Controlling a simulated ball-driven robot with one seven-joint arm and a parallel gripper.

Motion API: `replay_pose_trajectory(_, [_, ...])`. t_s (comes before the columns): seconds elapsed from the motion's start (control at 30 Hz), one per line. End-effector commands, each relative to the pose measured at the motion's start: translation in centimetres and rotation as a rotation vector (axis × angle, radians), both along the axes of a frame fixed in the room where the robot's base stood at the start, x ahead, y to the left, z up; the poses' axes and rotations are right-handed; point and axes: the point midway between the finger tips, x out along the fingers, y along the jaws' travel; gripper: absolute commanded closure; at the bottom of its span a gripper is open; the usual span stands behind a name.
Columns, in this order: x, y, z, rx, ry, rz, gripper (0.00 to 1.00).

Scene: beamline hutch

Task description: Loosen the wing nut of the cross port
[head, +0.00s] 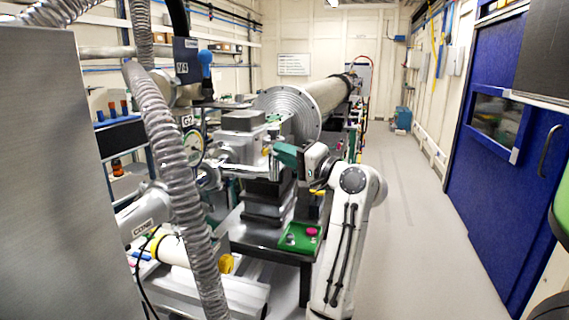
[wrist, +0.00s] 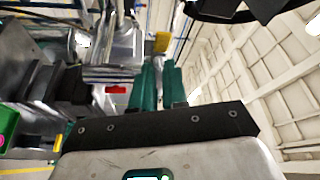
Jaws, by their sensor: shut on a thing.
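My gripper (head: 273,150) reaches in from the right to the steel vacuum fittings of the cross port (head: 228,153) in the head view. In the wrist view its two green fingers (wrist: 161,66) stand close together. The nut's wings and thread are too small and too covered to make out.
A green tray (head: 289,246) with a magenta knob (head: 311,231) lies on the dark stand below my gripper. A ribbed hose (head: 170,160) hangs in front at left. A big steel tube (head: 325,95) runs behind. The floor (head: 410,210) at right is clear beside a blue door (head: 508,170).

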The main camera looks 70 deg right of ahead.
Motion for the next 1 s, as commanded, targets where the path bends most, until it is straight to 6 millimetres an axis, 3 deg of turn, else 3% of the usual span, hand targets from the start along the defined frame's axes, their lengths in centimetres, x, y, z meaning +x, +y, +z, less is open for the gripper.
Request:
replay_pose_trajectory(0.03, [-0.04,-0.1,-0.83,-0.042,-0.001,-0.001,1.0])
replay_pose_trajectory(1.0, [0.11,-0.64,-1.27,-0.927,-0.072,0.001,1.0])
